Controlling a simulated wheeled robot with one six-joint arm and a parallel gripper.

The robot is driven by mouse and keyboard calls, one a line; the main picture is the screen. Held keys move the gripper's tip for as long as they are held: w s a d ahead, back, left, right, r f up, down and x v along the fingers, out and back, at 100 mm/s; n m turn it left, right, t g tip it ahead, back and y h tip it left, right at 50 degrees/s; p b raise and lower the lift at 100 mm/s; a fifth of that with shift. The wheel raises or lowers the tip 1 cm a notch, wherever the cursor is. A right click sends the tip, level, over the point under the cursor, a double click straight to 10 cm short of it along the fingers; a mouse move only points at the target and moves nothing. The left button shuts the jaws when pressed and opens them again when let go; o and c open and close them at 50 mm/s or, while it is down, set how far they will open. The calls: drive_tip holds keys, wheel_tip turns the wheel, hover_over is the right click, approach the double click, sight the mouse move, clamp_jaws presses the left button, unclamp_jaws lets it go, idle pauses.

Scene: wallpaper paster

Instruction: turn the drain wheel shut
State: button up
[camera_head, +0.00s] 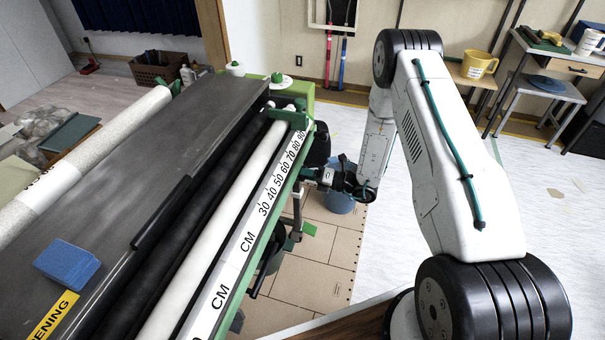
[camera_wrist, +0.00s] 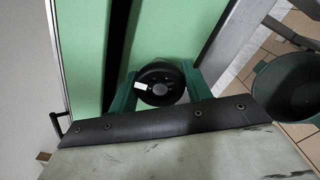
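The drain wheel (camera_wrist: 160,84) is a small round black wheel with a white mark on its left part, against the pale green machine side in the wrist view. My gripper (camera_wrist: 160,80) has its two green fingers spread, one on each side of the wheel. Whether they press on its rim or stand just clear of it, I cannot tell. In the head view my gripper (camera_head: 312,174) reaches left to the machine's green side. I cannot make out the wheel there.
The long pasting machine (camera_head: 150,165) with its rollers fills the left. A blue bucket (camera_head: 341,200) stands on the floor under my wrist; a bucket also shows in the wrist view (camera_wrist: 288,88). A blue sponge (camera_head: 67,264) lies on the machine. Floor to the right is partly clear.

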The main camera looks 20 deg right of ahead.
drive_tip(key=o, duration=0.4)
drive_tip(key=shift+c, duration=0.2)
drive_tip(key=v, duration=0.7)
drive_tip(key=shift+s+d, duration=0.2)
drive_tip(key=shift+d, duration=0.15)
